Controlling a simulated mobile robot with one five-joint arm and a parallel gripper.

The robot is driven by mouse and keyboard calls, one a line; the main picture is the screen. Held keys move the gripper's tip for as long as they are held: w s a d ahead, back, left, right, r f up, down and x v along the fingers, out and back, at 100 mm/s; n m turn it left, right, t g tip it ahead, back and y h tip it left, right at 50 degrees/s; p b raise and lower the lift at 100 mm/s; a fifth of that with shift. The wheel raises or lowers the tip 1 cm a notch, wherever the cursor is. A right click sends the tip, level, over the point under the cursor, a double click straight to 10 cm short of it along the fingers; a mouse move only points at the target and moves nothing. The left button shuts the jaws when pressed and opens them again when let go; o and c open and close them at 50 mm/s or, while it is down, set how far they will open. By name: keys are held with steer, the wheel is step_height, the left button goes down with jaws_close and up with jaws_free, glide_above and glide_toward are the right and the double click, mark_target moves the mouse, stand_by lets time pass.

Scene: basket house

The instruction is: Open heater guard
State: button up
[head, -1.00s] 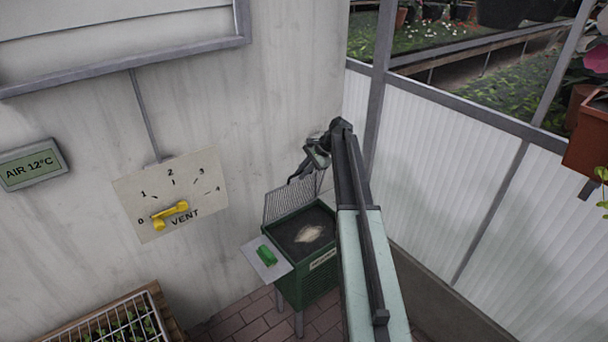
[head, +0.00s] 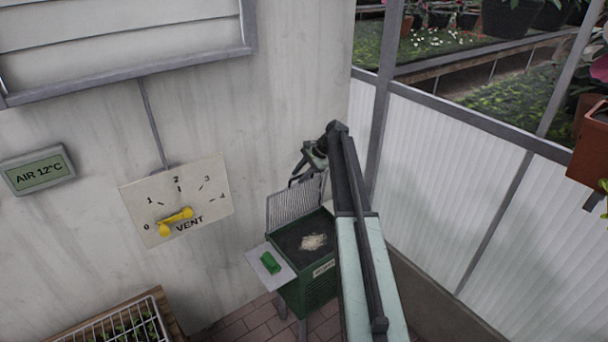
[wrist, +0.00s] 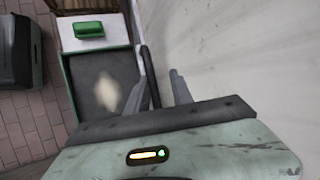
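The heater (head: 312,285) is a dark green box on legs by the wall, with a dark top and a pale patch on it. Its wire guard (head: 290,205) stands raised along the heater's wall side, leaving the top uncovered. My gripper (head: 306,172) is at the guard's upper edge. In the wrist view my gripper (wrist: 160,90) has its two grey fingers apart. A dark bar (wrist: 147,72), seemingly the guard seen edge-on, runs between them; I cannot tell whether they touch it. The heater top (wrist: 98,85) lies uncovered to the left.
A pale side shelf with a green handle (head: 270,263) is on the heater's left. The wall holds a vent dial with a yellow lever (head: 175,221) and an air display (head: 38,172). A wire-covered seedling tray (head: 120,325) is at lower left. White panels close the right side.

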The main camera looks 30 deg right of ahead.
steer(key=shift+a, duration=0.25)
steer(key=shift+r, duration=0.1)
steer(key=shift+d+r+p, duration=0.15)
steer(key=shift+r+p, duration=0.1)
steer(key=shift+p, duration=0.2)
steer(key=p+v, duration=0.5)
steer(key=v, duration=0.2)
steer(key=shift+s+d+p, duration=0.15)
steer(key=shift+d+p, duration=0.05)
steer(key=shift+p, duration=0.2)
